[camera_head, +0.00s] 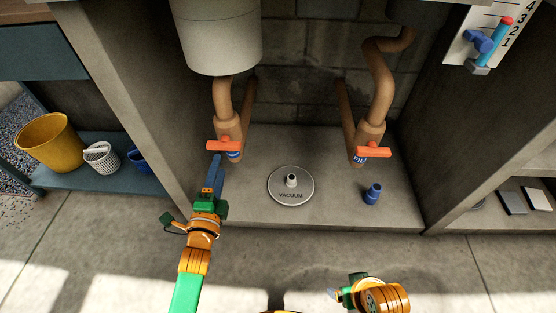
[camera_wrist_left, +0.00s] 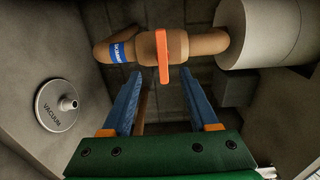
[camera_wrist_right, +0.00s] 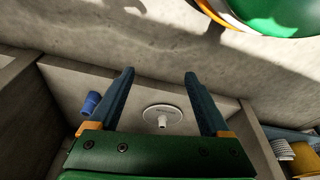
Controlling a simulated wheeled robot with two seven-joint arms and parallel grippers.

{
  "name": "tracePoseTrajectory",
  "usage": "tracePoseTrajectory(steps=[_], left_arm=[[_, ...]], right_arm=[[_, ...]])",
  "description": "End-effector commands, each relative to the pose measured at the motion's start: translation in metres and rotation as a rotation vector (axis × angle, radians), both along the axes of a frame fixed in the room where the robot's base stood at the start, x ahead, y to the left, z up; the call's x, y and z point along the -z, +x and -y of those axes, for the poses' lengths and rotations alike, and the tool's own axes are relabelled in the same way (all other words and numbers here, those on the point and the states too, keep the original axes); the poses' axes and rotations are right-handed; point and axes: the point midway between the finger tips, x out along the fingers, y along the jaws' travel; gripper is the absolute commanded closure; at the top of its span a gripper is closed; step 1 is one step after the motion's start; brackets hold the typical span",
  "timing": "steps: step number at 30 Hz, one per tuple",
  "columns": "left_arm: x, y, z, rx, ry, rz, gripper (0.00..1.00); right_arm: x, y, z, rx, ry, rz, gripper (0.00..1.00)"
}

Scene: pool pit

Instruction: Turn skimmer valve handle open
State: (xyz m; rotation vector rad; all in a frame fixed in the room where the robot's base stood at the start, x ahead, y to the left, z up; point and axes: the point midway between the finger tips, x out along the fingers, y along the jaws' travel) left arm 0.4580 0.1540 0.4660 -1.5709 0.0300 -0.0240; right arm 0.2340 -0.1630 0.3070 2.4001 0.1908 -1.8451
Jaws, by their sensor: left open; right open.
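The left valve's orange handle (camera_head: 225,146) lies crosswise to its copper-brown pipe (camera_head: 222,98), above a blue label (camera_head: 235,155) whose text is hard to read. My left gripper (camera_head: 217,160) is open just in front of this handle. In the left wrist view the handle (camera_wrist_left: 164,56) stands crosswise to the pipe, its lower end near the gap between the fingertips (camera_wrist_left: 160,82), with nothing gripped. My right gripper (camera_head: 335,294) is low at the front, far from the valves; its fingers (camera_wrist_right: 159,74) are open and empty.
A second orange handle (camera_head: 373,152) with a blue label "FIL…" is on the right pipe. A round VACUUM plate (camera_head: 291,185) and a blue fitting (camera_head: 372,193) are on the pit floor. A white cylinder (camera_head: 218,35) hangs above the left valve. Side walls bound the pit.

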Motion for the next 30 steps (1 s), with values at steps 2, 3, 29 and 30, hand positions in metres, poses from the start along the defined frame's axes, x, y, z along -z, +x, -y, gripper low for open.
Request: tracePoseTrajectory(steps=[2, 3, 29, 30], left_arm=[[-0.001, 0.009, 0.0, 0.0, 0.007, 0.01, 0.4], [-0.002, 0.016, 0.0, 0.0, 0.007, 0.009, 0.4], [-0.003, 0.069, 0.002, 0.0, 0.002, 0.001, 0.61], [-0.003, 0.069, 0.002, 0.0, 0.002, 0.001, 0.72]], right_arm=[[-0.006, 0.0, 0.0, 0.0, 0.001, 0.008, 0.19], [-0.012, 0.0, 0.0, 0.0, 0.003, 0.012, 0.19], [-0.065, 0.048, -0.013, -0.018, 0.052, 0.309, 0.19], [-0.065, 0.048, -0.013, -0.018, 0.052, 0.309, 0.19]])
